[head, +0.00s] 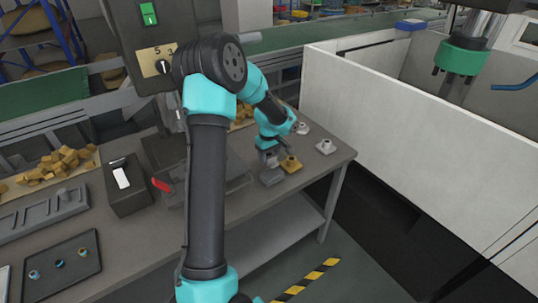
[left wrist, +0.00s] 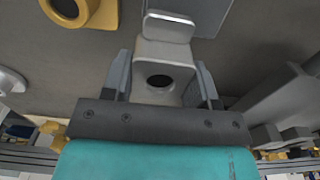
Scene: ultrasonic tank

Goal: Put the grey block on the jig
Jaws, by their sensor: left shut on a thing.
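My left gripper (head: 268,154) is over the right end of the bench, pointing down. In the left wrist view, its two fingers (left wrist: 162,85) are shut on the sides of a grey block (left wrist: 160,55) with a dark round hole and a raised tab. The grey block also shows in the head view (head: 271,176), close to the bench top; I cannot tell whether it touches it. A long grey slotted fixture (head: 40,216) lies at the left of the bench; I cannot tell whether it is the jig. My right gripper is not in view.
A yellow block (head: 291,165) stands close beside the grey block. Pale round-topped parts (head: 325,147) stand further right. A dark box (head: 126,187), a dark tray (head: 62,265) and a heap of yellow pieces (head: 60,165) are left.

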